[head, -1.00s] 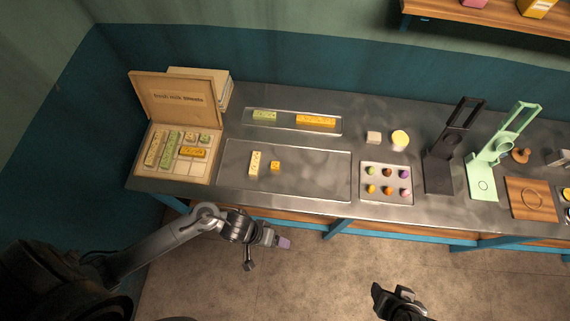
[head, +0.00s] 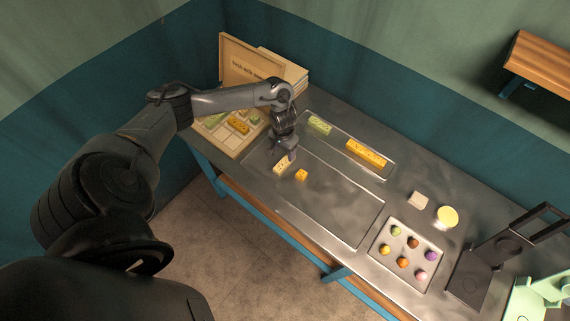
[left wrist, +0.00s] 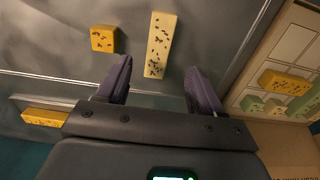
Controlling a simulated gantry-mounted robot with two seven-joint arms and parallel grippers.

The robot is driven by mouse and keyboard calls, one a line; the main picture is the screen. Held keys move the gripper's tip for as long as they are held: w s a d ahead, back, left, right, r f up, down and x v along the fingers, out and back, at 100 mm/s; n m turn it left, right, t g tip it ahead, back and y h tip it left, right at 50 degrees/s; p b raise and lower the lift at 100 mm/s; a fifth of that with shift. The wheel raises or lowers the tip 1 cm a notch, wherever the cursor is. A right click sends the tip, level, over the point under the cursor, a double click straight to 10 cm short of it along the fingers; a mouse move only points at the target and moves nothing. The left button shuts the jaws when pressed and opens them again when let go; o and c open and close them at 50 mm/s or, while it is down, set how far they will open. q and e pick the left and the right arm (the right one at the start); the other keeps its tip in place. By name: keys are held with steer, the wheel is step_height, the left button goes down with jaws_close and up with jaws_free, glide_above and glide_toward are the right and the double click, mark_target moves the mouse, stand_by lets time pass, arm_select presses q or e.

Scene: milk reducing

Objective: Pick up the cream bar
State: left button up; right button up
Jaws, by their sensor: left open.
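The cream bar (head: 282,165) is a pale yellow block with dark specks, lying on the large metal tray (head: 345,222). My left gripper (head: 286,150) is over the tray, close to the bar's far end. In the left wrist view the cream bar (left wrist: 160,46) lies ahead of and between the open fingers of the left gripper (left wrist: 158,88), with nothing held. A small orange-yellow cube (head: 301,174) lies beside the bar, and it also shows in the left wrist view (left wrist: 103,38). My right gripper is not in view.
The wooden box (head: 238,140) with several bars stands left of the tray. A narrower tray (head: 340,140) behind holds a green bar (head: 319,125) and a long orange bar (head: 366,153). A tray of coloured balls (head: 383,262) and dark and green presses stand to the right.

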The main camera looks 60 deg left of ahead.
mark_target(284, 162)
arm_select(q)
steer(key=shift+d+f, duration=0.1)
steer(key=shift+f, duration=3.5)
steer(key=c, duration=1.2)
steer(key=shift+r, duration=0.1)
